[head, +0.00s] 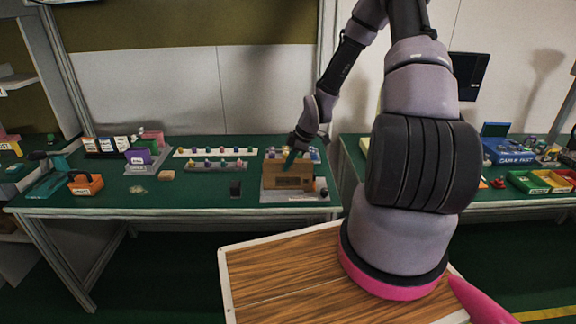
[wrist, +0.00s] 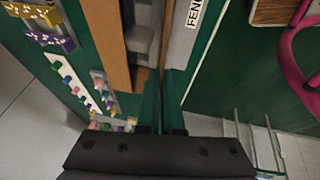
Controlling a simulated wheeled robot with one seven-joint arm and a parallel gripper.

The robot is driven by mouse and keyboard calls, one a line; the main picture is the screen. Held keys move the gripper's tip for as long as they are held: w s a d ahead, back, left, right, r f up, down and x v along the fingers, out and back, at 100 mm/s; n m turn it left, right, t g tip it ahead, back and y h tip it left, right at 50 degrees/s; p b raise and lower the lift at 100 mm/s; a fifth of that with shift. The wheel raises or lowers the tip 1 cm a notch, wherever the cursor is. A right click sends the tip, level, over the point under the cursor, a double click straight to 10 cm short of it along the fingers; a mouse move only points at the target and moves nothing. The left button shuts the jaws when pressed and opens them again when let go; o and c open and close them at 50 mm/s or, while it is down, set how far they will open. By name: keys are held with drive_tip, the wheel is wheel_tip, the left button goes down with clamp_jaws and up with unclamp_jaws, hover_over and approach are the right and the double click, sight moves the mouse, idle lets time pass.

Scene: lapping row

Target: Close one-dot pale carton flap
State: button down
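A brown carton (head: 289,182) stands on a pale base on the green bench in the head view. In the wrist view its brown wall (wrist: 107,45) runs along an open interior with grey contents. I cannot make out a dot mark, and my gripper partly hides the flaps in the head view.
Rows of small coloured pieces (head: 215,164) stand left of the carton. A dark block (head: 236,188), an orange toolbox (head: 86,184) and a purple box (head: 138,156) are also on the bench. A white strip with lettering (wrist: 190,25) borders the carton.

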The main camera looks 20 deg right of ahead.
drive_tip(key=g, duration=0.2)
drive_tip(key=w+m+g+y, duration=0.1)
drive_tip(key=g, duration=0.1)
drive_tip(key=w+g+y, duration=0.1)
drive_tip(key=g, duration=0.1)
drive_tip(key=shift+w+d+f, duration=0.2)
drive_tip(key=shift+d, duration=0.1)
drive_tip(key=g, duration=0.2)
drive_tip(key=m+g+y, duration=0.1)
drive_tip(key=shift+w+d+f, duration=0.15)
drive_tip(key=shift+w+f, duration=0.2)
drive_tip(key=shift+w, duration=0.05)
drive_tip(key=shift+w+d+f+m+g+y, duration=0.15)
drive_tip(key=shift+g+y, duration=0.1)
drive_tip(key=shift+g, duration=0.25)
drive_tip(key=shift+w+a+f+m+g+y, duration=0.1)
drive_tip(key=shift+m+g+y, duration=0.1)
drive_tip(key=shift+g, duration=0.3)
drive_tip(key=shift+w+d+f+m+g+y, duration=0.15)
drive_tip(key=shift+g+y, duration=0.1)
drive_tip(key=shift+g, duration=0.25)
drive_tip(key=shift+s+a, duration=0.1)
drive_tip(key=c, duration=1.1)
unclamp_jaws()
drive_tip(key=shift+o, duration=0.2)
drive_tip(key=shift+r, duration=0.1)
